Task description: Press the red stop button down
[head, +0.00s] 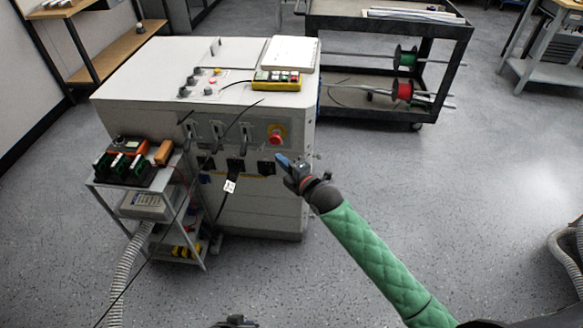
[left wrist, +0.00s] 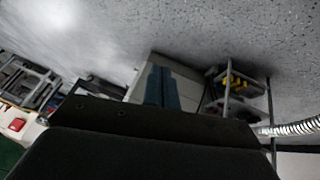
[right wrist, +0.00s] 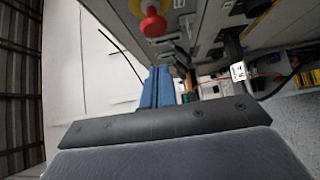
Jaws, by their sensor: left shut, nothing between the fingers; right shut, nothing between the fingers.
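The red stop button (head: 277,138) sits on a yellow backing on the front of the grey cabinet (head: 262,190), near its right edge. In the right wrist view the button (right wrist: 153,24) shows at the top, standing out from the panel. My right gripper (head: 283,160) is shut, with its blue fingertips just below the button in the head view and apart from it in the right wrist view. My left gripper (left wrist: 162,88) is shut and empty in the left wrist view, away from the button.
Black connectors and a cable with a white tag (head: 229,186) hang from the cabinet front. A small cart (head: 203,262) with devices stands at left. A dark trolley (head: 388,122) with cable reels stands behind right.

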